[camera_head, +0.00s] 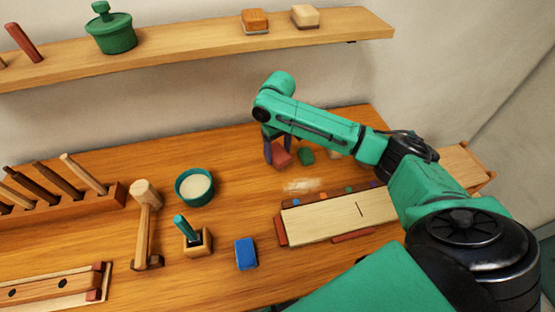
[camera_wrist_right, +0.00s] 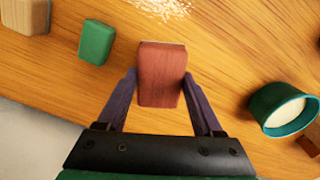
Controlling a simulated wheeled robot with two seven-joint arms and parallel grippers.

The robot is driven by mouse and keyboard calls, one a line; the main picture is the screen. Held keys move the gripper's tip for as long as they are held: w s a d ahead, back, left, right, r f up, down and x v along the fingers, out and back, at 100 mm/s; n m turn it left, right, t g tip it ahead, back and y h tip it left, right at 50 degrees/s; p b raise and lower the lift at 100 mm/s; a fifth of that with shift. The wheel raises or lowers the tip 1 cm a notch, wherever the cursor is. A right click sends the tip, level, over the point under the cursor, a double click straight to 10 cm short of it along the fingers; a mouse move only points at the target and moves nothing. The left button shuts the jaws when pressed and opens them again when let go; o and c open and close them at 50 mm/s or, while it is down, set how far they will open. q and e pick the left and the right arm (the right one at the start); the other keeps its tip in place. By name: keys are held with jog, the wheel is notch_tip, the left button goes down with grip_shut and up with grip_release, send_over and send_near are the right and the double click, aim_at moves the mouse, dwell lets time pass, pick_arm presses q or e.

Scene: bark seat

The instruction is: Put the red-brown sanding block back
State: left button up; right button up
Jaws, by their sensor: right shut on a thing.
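The red-brown sanding block (camera_head: 282,158) is at the back of the workbench. It also shows in the right wrist view (camera_wrist_right: 161,75) between the two fingers. My right gripper (camera_head: 277,153) reaches down from above and is shut on its sides; in the right wrist view the fingertips (camera_wrist_right: 160,80) sit against it. I cannot tell whether the block touches the bench or is slightly above it. A green block (camera_head: 306,156) lies close to its right in the head view. My left gripper is not in view.
A wall shelf (camera_head: 200,47) holds an orange-brown block (camera_head: 255,19), a pale block (camera_head: 305,15) and a green pot (camera_head: 111,34). On the bench are a teal bowl (camera_head: 194,187), a mallet (camera_head: 146,215), a blue block (camera_head: 246,254) and a pale board (camera_head: 330,217). Pale dust lies before the gripper.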

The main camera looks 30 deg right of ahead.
aim_at(278, 154)
jog(key=f, duration=0.4)
jog(key=shift+s+a, duration=0.15)
jog(key=shift+s, duration=0.2)
jog(key=shift+w+f, duration=0.15)
jog(key=shift+f, duration=0.1)
jog(key=o, duration=1.3)
jog(key=shift+f, duration=0.1)
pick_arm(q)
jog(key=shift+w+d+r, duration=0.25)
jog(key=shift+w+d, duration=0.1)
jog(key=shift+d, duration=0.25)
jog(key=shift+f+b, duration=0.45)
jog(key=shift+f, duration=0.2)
pick_arm(e)
notch_tip(278, 154, up, 12)
jog(key=shift+r, duration=0.15)
